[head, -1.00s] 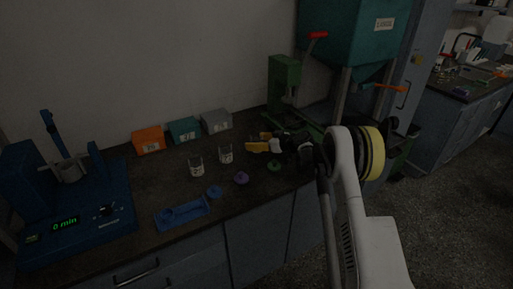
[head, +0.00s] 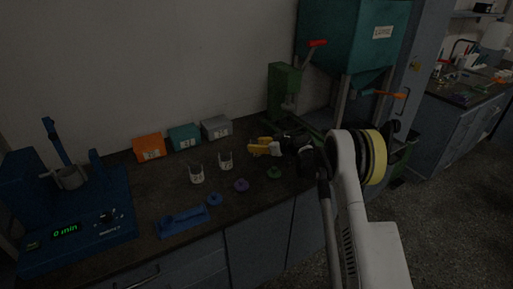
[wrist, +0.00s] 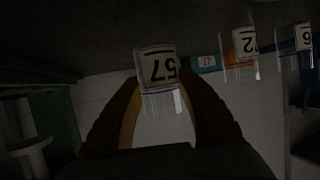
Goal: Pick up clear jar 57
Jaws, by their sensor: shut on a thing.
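Clear jar 57 (wrist: 160,72) is a transparent jar with a pale label that reads 57. It appears upside down in the wrist view, between the two fingers of my gripper (wrist: 162,110). The fingers are shut on it from both sides. In the head view my gripper (head: 264,147) shows as yellow fingers over the right part of the dark bench, and the held jar is small and hard to make out. I cannot tell how far the jar is from the bench top.
Two other clear jars (head: 197,174) (head: 226,161) stand left of my gripper. Blue (head: 215,200), purple (head: 242,185) and green (head: 274,172) lids lie in front. Orange (head: 149,148), teal (head: 185,137) and grey (head: 216,128) boxes line the wall. A green machine (head: 283,90) stands behind.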

